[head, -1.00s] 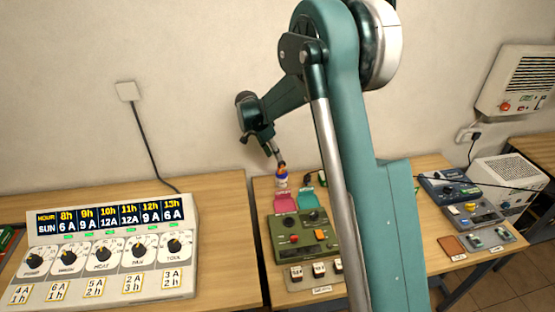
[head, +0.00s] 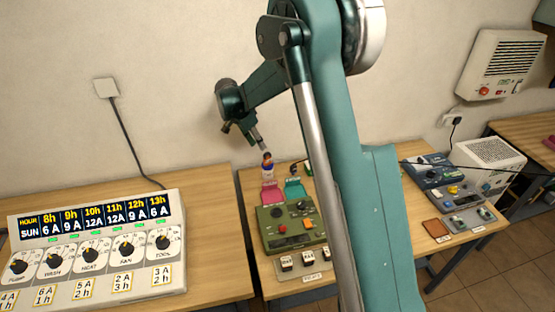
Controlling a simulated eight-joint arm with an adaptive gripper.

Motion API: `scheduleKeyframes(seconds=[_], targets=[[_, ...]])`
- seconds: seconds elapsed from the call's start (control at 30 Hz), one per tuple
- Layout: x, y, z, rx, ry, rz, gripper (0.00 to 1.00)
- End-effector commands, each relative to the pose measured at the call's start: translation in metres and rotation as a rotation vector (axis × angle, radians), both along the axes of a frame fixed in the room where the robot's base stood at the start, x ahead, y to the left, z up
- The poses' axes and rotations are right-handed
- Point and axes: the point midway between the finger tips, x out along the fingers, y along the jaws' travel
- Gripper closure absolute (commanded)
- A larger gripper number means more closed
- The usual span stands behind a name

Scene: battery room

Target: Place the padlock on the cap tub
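My gripper (head: 262,146) points down at the back of the middle table, just above a small white tub (head: 267,173), which looks like the cap tub. A small dark blue and orange item (head: 267,159) shows at the tub's top, right under my fingertips. It may be the padlock, but it is too small to be sure. I cannot tell whether my fingers touch it or whether they are open or shut. A small dark item (head: 294,169) stands right of the tub, partly beside my arm.
Pink (head: 272,193) and teal (head: 294,190) trays lie in front of the tub, with a green control box (head: 292,229) nearer. A large dial panel (head: 95,250) fills the left table. A charger (head: 435,170) stands right of my arm. The wall is close behind.

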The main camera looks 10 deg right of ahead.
Motion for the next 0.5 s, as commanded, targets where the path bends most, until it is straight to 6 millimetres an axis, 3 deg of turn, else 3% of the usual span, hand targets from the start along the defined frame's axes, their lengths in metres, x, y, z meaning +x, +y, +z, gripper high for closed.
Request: scheduleKeyframes(seconds=[0.27, 0.5], targets=[[-0.017, -0.006, 0.024, 0.010, 0.001, 0.050, 0.72], [-0.048, -0.016, 0.062, 0.026, 0.002, 0.142, 0.72]])
